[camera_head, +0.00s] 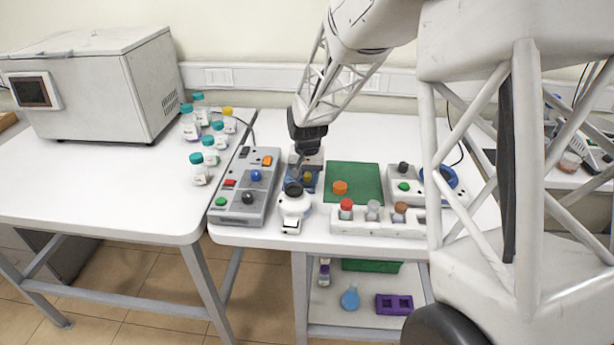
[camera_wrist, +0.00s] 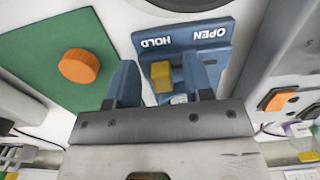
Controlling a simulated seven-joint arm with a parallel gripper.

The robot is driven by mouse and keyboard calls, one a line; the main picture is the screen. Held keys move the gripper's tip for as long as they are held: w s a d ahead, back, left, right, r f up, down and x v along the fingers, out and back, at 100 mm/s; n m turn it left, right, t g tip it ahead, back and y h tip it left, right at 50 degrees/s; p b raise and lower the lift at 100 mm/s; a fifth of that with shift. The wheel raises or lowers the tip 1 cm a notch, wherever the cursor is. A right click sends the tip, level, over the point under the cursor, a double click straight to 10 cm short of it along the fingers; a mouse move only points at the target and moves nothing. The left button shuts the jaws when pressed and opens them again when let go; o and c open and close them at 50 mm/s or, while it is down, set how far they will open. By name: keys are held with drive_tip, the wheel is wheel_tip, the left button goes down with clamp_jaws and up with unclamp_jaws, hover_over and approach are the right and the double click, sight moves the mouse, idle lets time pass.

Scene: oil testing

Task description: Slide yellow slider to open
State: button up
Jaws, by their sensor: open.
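The yellow slider (camera_wrist: 161,76) is a small block on a blue panel (camera_wrist: 222,58) lettered HOLD and OPEN, upside down in the wrist view. The slider lies below the word HOLD there, to the left of OPEN. My gripper (camera_wrist: 160,66) is open, with one blue finger on either side of the slider in the wrist view. A gap shows on the left; whether the right finger touches it I cannot tell. In the head view the slider (camera_head: 307,177) is a small yellow spot just below my gripper (camera_head: 301,163), partly hidden.
A grey control box (camera_head: 243,187) with coloured buttons stands to the left, a white round-topped device (camera_head: 293,205) in front. A green mat (camera_head: 355,180) with an orange cap (camera_head: 340,187) lies to the right. A white rack (camera_head: 375,226) with capped vials is in front of the mat.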

sight(288, 175)
drive_tip(key=shift+c, duration=0.5)
clamp_jaws()
drive_tip(key=shift+a, duration=2.6)
drive_tip(key=shift+o, duration=0.5)
unclamp_jaws()
drive_tip(key=shift+a, duration=0.15)
drive_tip(key=shift+r, duration=0.1)
